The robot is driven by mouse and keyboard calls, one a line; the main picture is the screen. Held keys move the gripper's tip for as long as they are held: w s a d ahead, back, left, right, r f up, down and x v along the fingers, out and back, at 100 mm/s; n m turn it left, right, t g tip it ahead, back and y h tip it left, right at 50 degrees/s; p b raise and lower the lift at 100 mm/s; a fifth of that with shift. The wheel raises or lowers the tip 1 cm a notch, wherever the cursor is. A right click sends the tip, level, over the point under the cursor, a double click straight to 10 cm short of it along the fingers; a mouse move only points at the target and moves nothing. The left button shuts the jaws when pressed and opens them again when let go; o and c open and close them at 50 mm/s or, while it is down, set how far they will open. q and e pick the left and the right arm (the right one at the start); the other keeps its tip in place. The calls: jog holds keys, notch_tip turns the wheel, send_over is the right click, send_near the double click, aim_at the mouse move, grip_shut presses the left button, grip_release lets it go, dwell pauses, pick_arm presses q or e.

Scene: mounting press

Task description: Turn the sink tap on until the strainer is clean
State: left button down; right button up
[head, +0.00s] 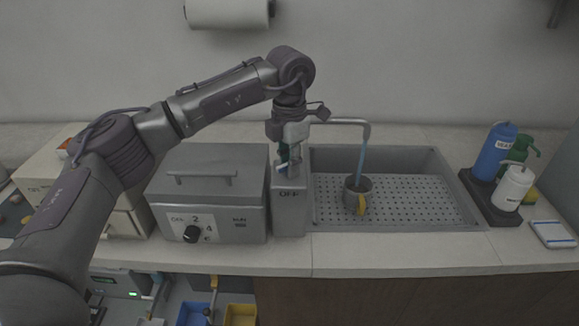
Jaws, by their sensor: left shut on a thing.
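The sink tap has a grey spout (345,121) that arches over the left part of the sink (420,200). My left gripper (287,162) is over the grey post marked OFF (290,210), left of the sink. It is shut on the tap handle, which it mostly hides. I cannot tell whether dirt is left in the strainer. My right gripper is out of view.
A grey lidded box with a dial (207,195) stands left of the post. A dark tray (491,208) right of the sink holds a blue bottle (494,152), a white bottle (512,188) and a green one. Blue and yellow bins (240,314) are below the counter.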

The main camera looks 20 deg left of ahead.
pick_arm(q)
jog(key=m, duration=0.3)
jog(key=shift+r+m+b, duration=0.1)
jog(key=shift+m+b, duration=0.2)
jog(key=shift+m, duration=1.8)
jog(key=shift+w, duration=0.1)
jog(key=c, duration=1.1)
grip_release()
notch_tip(320, 180, up, 12)
